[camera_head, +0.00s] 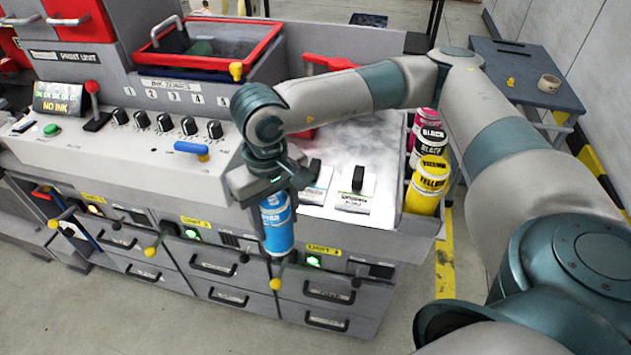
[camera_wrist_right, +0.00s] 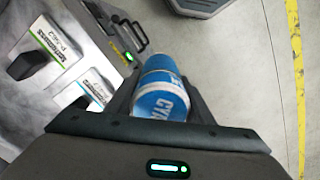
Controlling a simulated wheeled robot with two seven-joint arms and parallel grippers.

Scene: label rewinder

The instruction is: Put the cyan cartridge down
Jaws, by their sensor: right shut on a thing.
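The cyan cartridge (camera_head: 277,222) is a blue cylinder with a white band and lettering. My right gripper (camera_head: 270,190) is shut on it and holds it roughly upright in front of the machine's front edge, in the head view. In the right wrist view the cartridge (camera_wrist_right: 162,92) sits between the fingers, its "CYAN" lettering partly showing. Part of its upper end is hidden by the gripper in the head view. My left gripper is not in view.
A side rack holds a yellow cartridge (camera_head: 428,186), a black one (camera_head: 429,148) and a magenta one (camera_head: 424,122). Two labelled blocks (camera_head: 355,191) stand on the pale worktop. Drawers (camera_head: 213,262) and yellow-knobbed levers line the front. A display reads "NO INK" (camera_head: 61,105).

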